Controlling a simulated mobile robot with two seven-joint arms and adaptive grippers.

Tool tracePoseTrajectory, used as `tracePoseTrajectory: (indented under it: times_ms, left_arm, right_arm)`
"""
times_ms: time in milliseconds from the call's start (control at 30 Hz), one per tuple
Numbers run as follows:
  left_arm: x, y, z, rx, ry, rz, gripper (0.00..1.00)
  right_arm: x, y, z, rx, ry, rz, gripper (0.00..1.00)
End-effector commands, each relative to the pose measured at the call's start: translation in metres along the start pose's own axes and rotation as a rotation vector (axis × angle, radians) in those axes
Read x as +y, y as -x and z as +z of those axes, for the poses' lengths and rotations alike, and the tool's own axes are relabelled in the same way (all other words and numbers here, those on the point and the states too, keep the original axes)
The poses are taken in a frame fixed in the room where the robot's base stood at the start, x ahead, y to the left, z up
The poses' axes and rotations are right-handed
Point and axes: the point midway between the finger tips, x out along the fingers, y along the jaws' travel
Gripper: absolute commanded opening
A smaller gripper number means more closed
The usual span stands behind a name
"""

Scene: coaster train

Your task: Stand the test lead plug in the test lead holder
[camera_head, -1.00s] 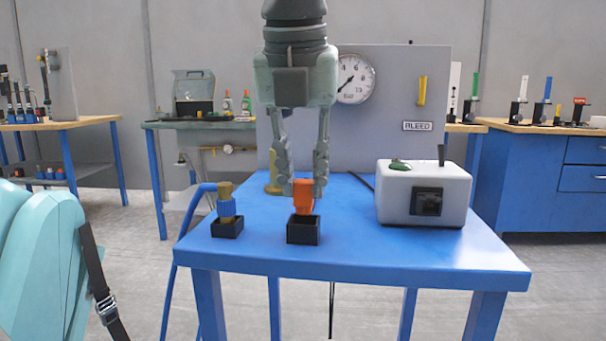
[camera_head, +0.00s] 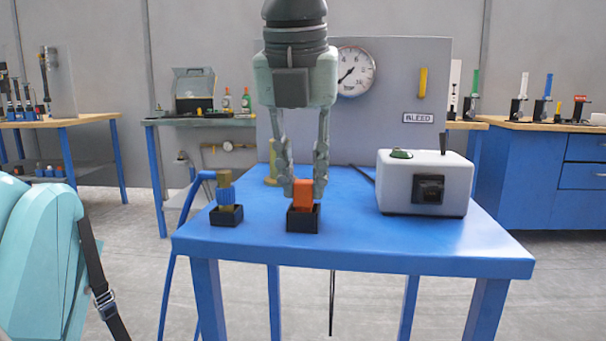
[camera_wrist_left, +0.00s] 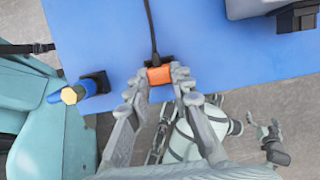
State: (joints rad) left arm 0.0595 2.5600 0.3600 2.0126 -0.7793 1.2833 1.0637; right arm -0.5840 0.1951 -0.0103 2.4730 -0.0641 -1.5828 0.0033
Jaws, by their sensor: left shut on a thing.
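The orange test lead plug (camera_head: 302,195) stands roughly upright at the mouth of the black test lead holder (camera_head: 303,222), its lower end hidden by the holder's front wall. How deep it sits cannot be told. My left gripper (camera_head: 304,190) points down from above and is shut on the plug, a finger on each side. In the left wrist view the orange plug (camera_wrist_left: 159,75) is between the fingertips, with a black lead running up from it. The dark holder shows only partly around it.
A blue-and-brass fitting (camera_head: 226,192) stands in another black holder (camera_head: 227,216) to the left. A white box (camera_head: 424,183) with a switch stands at the right of the blue table (camera_head: 400,250). A gauge panel (camera_head: 400,70) rises behind. The table's front right is clear.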

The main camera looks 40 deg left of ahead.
Motion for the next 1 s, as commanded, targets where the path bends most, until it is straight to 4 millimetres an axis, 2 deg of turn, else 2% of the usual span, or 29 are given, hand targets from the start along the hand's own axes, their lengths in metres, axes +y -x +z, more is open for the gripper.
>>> tracePoseTrajectory:
  times_ms: [733, 767, 933, 1000]
  left_arm:
    - [0.0, -0.0103, -0.0031, 0.0, 0.0, 0.0, 0.0]
    - [0.0, -0.0103, -0.0031, 0.0, 0.0, 0.0, 0.23]
    - [0.0, -0.0103, -0.0031, 0.0, 0.0, 0.0, 0.44]
    - [0.0, -0.0103, -0.0032, 0.0, 0.0, 0.0, 0.46]
  right_arm:
    - [-0.0022, -0.0096, 0.0029, 0.0, 0.0, 0.0, 1.0]
    - [-0.0022, -0.0096, 0.0029, 0.0, 0.0, 0.0, 1.0]
    - [-0.0022, -0.0096, 0.003, 0.0, 0.0, 0.0, 1.0]
    - [-0.0022, -0.0096, 0.003, 0.0, 0.0, 0.0, 1.0]
